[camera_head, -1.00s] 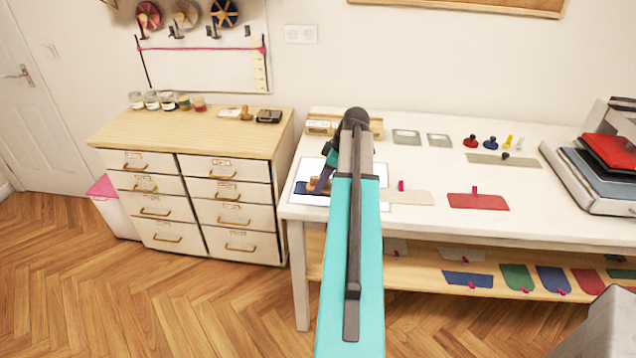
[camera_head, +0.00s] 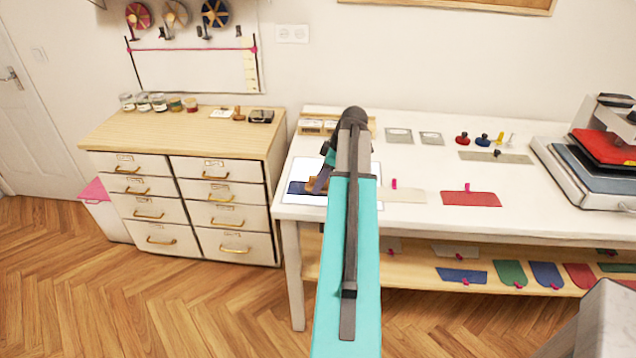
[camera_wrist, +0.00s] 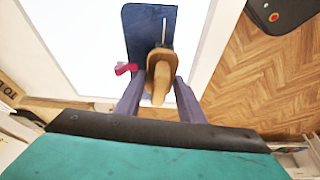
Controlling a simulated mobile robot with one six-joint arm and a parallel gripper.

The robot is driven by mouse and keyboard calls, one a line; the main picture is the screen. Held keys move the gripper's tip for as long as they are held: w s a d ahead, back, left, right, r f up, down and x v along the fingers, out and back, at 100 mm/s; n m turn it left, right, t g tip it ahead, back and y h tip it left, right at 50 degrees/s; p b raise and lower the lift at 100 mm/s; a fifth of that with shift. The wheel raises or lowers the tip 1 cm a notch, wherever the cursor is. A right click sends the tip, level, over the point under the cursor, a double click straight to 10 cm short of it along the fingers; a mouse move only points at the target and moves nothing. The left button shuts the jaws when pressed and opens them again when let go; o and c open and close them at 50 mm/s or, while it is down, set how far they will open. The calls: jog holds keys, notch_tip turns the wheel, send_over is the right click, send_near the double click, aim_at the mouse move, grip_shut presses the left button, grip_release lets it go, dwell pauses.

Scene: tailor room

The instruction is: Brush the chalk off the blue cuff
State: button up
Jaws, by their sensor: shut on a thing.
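The blue cuff (camera_wrist: 140,28) lies flat on a white panel (camera_wrist: 85,45); in the head view the cuff (camera_head: 297,187) is at the table's left end, partly hidden by my arm. My gripper (camera_wrist: 161,82) is shut on a wooden brush (camera_wrist: 160,66), with a finger on each side of it. The brush is over the lower right part of the cuff in the wrist view; I cannot tell whether it touches. A thin pale line (camera_wrist: 164,30) shows on the cuff just beyond the brush. A pink clip (camera_wrist: 126,68) is at the cuff's left edge.
A pale piece (camera_head: 403,195) and a red piece (camera_head: 470,198) lie to the right on the table. A heat press (camera_head: 590,165) stands at the far right. A drawer cabinet (camera_head: 185,185) stands left of the table, with a pink-topped bin (camera_head: 95,190) beside it.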

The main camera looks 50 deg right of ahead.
jog(key=shift+s+d, duration=0.1)
jog(key=shift+s, duration=0.05)
jog(key=shift+s+d, duration=0.3)
jog(key=shift+s, duration=0.2)
jog(key=shift+s, duration=0.15)
jog(key=shift+s+d, duration=0.45)
jog(key=shift+s, duration=0.05)
dwell(0.4)
jog(key=shift+s+d, duration=0.35)
jog(key=shift+s, duration=0.3)
jog(key=shift+s+d, duration=0.45)
jog(key=shift+s, duration=0.25)
